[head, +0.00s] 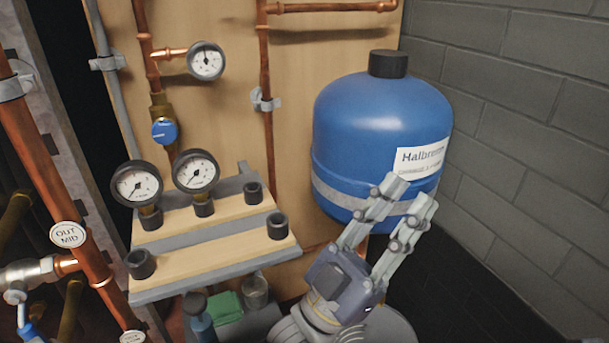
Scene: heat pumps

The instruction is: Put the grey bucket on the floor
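A small grey bucket-like container (255,291) stands low on the left, on a grey surface below the gauge shelf. It is partly in shade, and I cannot tell for sure that it is the grey bucket. My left gripper (406,199) is open and empty, with its two fingers apart and pointing up and right. It is in front of the lower part of the blue tank and to the right of the container, apart from it. My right gripper is not in view. The floor at lower right is dark and mostly hidden.
The blue tank (365,125) hangs by the wooden panel. A shelf (215,247) carries two gauges and black sockets. A green cloth (225,307) and a dark bottle (198,318) are beside the container. Copper pipes (60,190) run at left; a grey block wall (530,130) closes the right.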

